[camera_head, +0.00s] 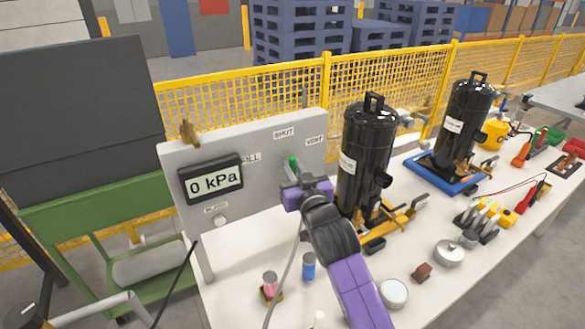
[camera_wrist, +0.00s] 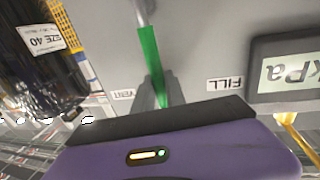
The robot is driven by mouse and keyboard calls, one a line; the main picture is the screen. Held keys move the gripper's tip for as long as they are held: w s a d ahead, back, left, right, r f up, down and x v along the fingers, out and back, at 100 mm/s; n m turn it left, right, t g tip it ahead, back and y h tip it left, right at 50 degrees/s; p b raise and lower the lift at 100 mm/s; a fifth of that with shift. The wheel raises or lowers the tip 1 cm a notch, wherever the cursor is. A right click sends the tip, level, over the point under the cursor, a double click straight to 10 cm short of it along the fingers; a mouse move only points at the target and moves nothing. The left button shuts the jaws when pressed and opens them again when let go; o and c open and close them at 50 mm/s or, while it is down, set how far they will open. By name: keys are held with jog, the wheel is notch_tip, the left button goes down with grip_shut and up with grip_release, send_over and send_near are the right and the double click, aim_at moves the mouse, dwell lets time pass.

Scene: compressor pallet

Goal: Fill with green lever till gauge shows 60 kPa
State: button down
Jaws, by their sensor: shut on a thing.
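The green lever (camera_head: 293,162) is on the grey panel (camera_head: 257,146), between the FILL and VENT labels, and points up roughly toward the SHUT label (camera_head: 284,132). My gripper (camera_head: 303,187) is at the lever and shut on it. In the wrist view, which is upside down, the green lever (camera_wrist: 152,62) runs down to my gripper (camera_wrist: 163,106); the fingertips are partly hidden. The FILL label (camera_wrist: 225,84) and VENT label (camera_wrist: 124,94) lie on either side. The gauge (camera_head: 212,180) reads 0 kPa.
A black tank (camera_head: 365,150) stands close right of the panel on a yellow base. A second black tank (camera_head: 462,125) stands on a blue base further right. Cups, weights and tools lie on the white table (camera_head: 350,284). A yellow mesh fence (camera_head: 375,88) runs behind.

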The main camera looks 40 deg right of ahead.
jog(key=shift+a, duration=0.1)
dwell(0.5)
jog(key=a+n+b, duration=0.1)
jog(key=a+f+n+b, duration=0.1)
jog(key=n, duration=0.1)
jog(key=w+a+n+t+b, duration=0.1)
jog(key=n, duration=0.1)
jog(key=shift+w+a+f, duration=0.1)
jog(key=shift+a+f, duration=0.05)
jog(key=shift+a, duration=0.25)
jog(key=n, duration=0.1)
jog(key=a+n+b, duration=0.1)
jog(key=a+f+n, duration=0.1)
jog(key=shift+w+t+b, duration=0.3)
jog(key=shift+b, duration=0.05)
jog(key=shift+w+a+f+n+y, duration=0.1)
jog(key=shift+a+f+n+y, duration=0.3)
jog(key=shift+n, duration=0.8)
jog(key=shift+a+f+t, duration=0.15)
jog(key=shift+t, duration=0.15)
jog(key=c, duration=1.4)
grip_release()
jog(key=shift+o, duration=0.2)
jog(key=shift+b, duration=0.3)
